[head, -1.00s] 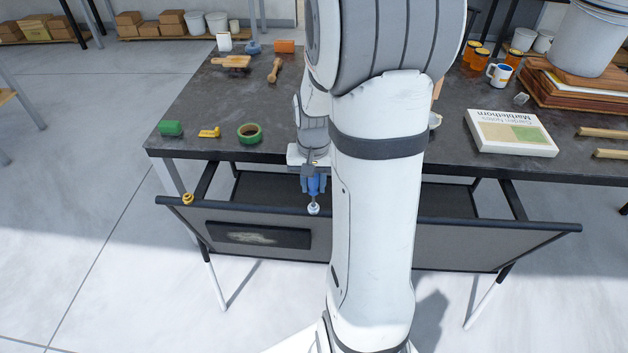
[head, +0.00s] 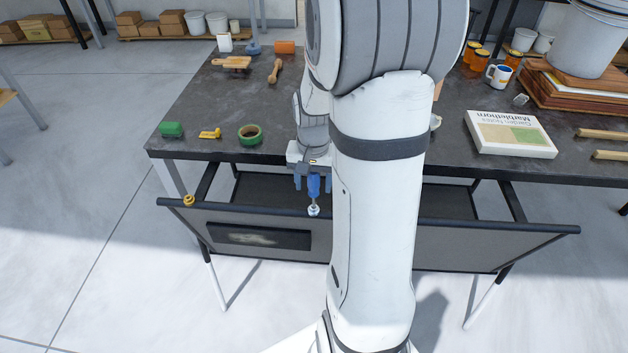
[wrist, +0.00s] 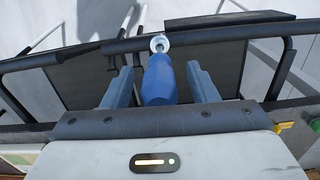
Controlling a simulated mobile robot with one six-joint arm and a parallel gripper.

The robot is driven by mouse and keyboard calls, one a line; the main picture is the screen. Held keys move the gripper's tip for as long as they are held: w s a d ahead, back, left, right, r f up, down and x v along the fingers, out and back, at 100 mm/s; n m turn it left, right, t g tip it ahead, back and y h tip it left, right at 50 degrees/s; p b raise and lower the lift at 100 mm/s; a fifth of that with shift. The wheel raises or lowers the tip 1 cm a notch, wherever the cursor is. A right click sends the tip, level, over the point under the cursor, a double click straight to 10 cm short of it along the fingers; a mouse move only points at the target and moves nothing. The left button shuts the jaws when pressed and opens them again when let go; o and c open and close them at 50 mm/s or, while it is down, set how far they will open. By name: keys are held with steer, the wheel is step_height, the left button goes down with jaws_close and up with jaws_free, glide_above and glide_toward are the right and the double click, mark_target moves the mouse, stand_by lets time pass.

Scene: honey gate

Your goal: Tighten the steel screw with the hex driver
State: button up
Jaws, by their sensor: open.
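The hex driver (head: 313,185) has a blue handle, which also shows in the wrist view (wrist: 158,82). Its far end meets the steel screw (head: 314,210), a round silvery head at the top rail of the gate; the screw also shows in the wrist view (wrist: 159,44). My gripper (head: 313,183) is open, with one finger on each side of the blue handle and a gap on both sides in the wrist view. The driver's tip is hidden at the screw, so I cannot tell how it is seated.
The dark-framed gate (head: 470,226) runs along the table's front. A brass-coloured knob (head: 189,200) sits at its left end.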

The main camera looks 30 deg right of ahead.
step_height(320, 180, up, 6)
steer(key=p, duration=0.3)
steer(key=shift+p, duration=0.35)
steer(key=shift+f, duration=0.1)
steer(key=shift+a+r, duration=0.25)
steer(key=shift+r, duration=0.05)
steer(key=s+a+r+n+t, duration=0.3)
steer(key=s+a+r+n, duration=0.4)
steer(key=s+a+r, duration=0.4)
steer(key=shift+s+a+n, duration=0.3)
steer(key=shift+s+a, duration=0.3)
steer(key=shift+s, duration=0.35)
steer(key=shift+r, duration=0.1)
